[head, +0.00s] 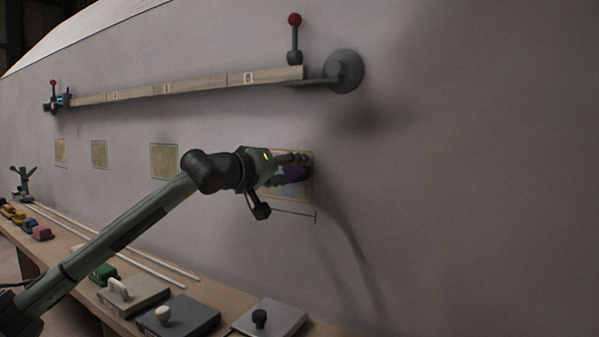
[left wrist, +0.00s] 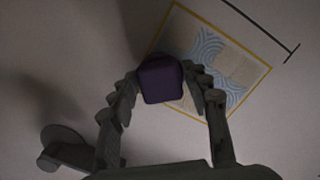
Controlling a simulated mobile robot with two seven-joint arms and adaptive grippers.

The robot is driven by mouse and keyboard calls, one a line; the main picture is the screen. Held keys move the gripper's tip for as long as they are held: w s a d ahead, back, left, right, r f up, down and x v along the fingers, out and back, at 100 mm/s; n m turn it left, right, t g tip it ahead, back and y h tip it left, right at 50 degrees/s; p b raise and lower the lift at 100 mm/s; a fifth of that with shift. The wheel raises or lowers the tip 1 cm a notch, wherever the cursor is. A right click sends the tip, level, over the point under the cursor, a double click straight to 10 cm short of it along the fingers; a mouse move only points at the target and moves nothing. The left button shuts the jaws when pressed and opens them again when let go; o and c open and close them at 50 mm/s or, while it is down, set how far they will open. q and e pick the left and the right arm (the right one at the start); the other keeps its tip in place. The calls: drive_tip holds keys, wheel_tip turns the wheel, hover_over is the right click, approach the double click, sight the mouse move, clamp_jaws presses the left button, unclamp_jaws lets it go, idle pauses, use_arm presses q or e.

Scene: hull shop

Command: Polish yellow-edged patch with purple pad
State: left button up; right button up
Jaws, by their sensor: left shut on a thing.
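My left gripper (head: 297,160) is shut on the purple pad (head: 291,175) in front of the hull wall. In the left wrist view the pad (left wrist: 160,80) sits between the two fingers. The yellow-edged patch (head: 306,188) is on the wall behind the pad, partly hidden by it and my gripper. In the left wrist view the patch (left wrist: 236,76) shows tan squares and pale areas with blue curved lines, inside a yellow border. The pad overlaps the patch's edge nearest my gripper; I cannot tell whether it touches. My right gripper is not in view.
Other patches (head: 164,161) line the wall to the left. A numbered wooden rail (head: 180,85) with a dark round mount (head: 345,71) runs above. Below, a bench (head: 120,320) carries handled blocks (head: 270,319), small coloured pads (head: 42,233) and pale rods. The wall at right is clear.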

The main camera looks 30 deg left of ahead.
use_arm(q)
drive_tip(key=shift+a+f+p, duration=0.7)
drive_tip(key=shift+a+f, duration=0.4)
drive_tip(key=shift+a, duration=5.05)
drive_tip(key=shift+s+d+r+b, duration=0.1)
drive_tip(key=shift+d+b, duration=1.65)
drive_tip(key=shift+d, duration=5.6)
drive_tip(key=shift+f+b, duration=1.05)
drive_tip(key=shift+f, duration=0.05)
drive_tip(key=shift+a, duration=1.55)
drive_tip(key=w+a+p, duration=0.1)
drive_tip(key=a+p, duration=0.3)
drive_tip(key=a, duration=0.7)
drive_tip(key=shift+a, duration=0.35)
